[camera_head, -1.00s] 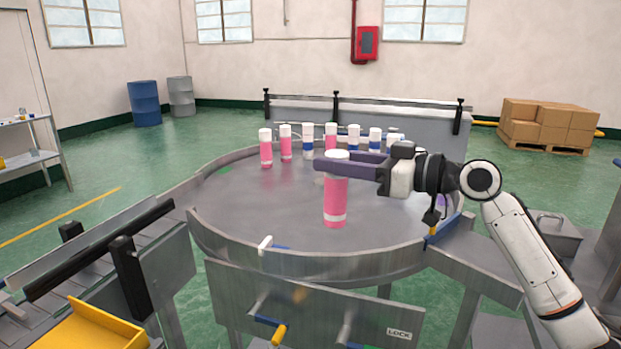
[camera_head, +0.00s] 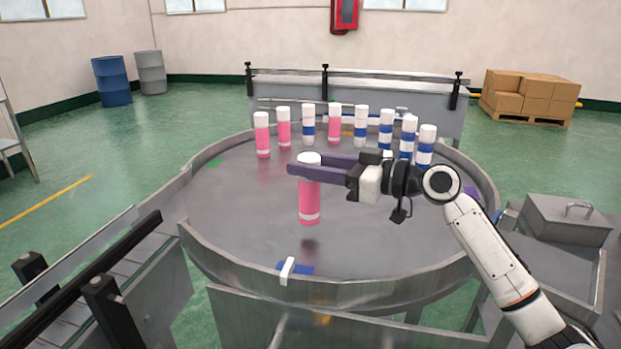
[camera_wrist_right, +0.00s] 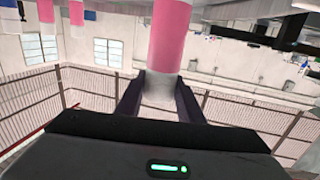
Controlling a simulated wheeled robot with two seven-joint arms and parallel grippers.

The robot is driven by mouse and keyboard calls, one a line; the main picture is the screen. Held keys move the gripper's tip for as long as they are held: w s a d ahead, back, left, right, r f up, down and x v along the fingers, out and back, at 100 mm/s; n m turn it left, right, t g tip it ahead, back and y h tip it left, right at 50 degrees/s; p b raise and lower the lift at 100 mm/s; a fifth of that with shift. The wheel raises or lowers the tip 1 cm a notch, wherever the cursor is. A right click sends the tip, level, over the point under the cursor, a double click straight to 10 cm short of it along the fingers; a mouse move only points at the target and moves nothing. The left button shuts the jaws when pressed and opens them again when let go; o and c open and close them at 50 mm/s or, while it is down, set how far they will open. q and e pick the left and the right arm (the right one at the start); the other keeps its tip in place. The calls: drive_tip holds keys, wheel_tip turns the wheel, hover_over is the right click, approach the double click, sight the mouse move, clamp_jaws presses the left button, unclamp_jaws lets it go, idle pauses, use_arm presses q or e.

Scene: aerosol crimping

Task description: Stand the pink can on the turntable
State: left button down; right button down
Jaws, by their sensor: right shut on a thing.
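The pink can (camera_head: 310,204) hangs or stands upright over the front middle of the round grey turntable (camera_head: 235,215). It has a white top and a pale band near its base. My right gripper (camera_head: 305,170) reaches in from the right and is shut on the can near its top. In the right wrist view the pink can (camera_wrist_right: 178,35) shows upside down, with its white end between the fingers (camera_wrist_right: 158,98). I cannot tell whether its base touches the turntable. My left gripper is not in view.
Several pink-and-white cans (camera_head: 262,140) and blue-and-white cans (camera_head: 386,128) stand along the turntable's far side. A conveyor (camera_head: 90,285) runs at the left. The turntable's left half is clear.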

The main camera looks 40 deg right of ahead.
sight(309, 190)
wheel_tip(309, 190, down, 3)
drive_tip(key=shift+f, duration=0.25)
drive_tip(key=c, duration=1.2)
unclamp_jaws()
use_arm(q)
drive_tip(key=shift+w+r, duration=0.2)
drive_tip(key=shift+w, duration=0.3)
